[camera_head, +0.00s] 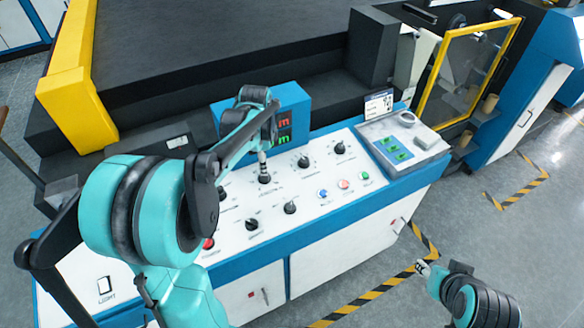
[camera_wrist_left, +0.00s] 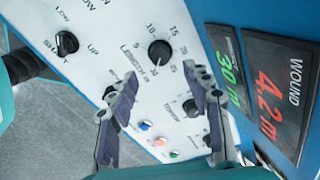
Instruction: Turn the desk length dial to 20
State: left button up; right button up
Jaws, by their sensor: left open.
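The length dial (camera_wrist_left: 159,53) is a black round knob on the white sloped panel, with a printed scale from 5 to 30 around it. Its pointer setting is too small to read surely. In the head view the dial (camera_head: 264,179) lies just below the tip of my left gripper (camera_head: 262,156). In the left wrist view my left gripper (camera_wrist_left: 163,74) is open, with its two fingers apart and the dial visible beyond the gap between the tips. A green display (camera_wrist_left: 230,71) reads 30 m. My right gripper (camera_head: 423,268) is low at the right, away from the panel.
Other black knobs (camera_head: 303,161) and several coloured buttons (camera_head: 344,184) surround the dial. A red display (camera_wrist_left: 270,97) reads WOUND 4.2 m. Floor lies clear in front at the right.

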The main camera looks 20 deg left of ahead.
aim_at(264, 177)
pick_arm(q)
jog(key=f, duration=0.2)
jog(key=f+b, duration=0.1)
jog(key=f, duration=0.2)
jog(key=w+f+b, duration=0.1)
jog(key=f, duration=0.1)
jog(key=shift+a+f, duration=0.35)
grip_shut()
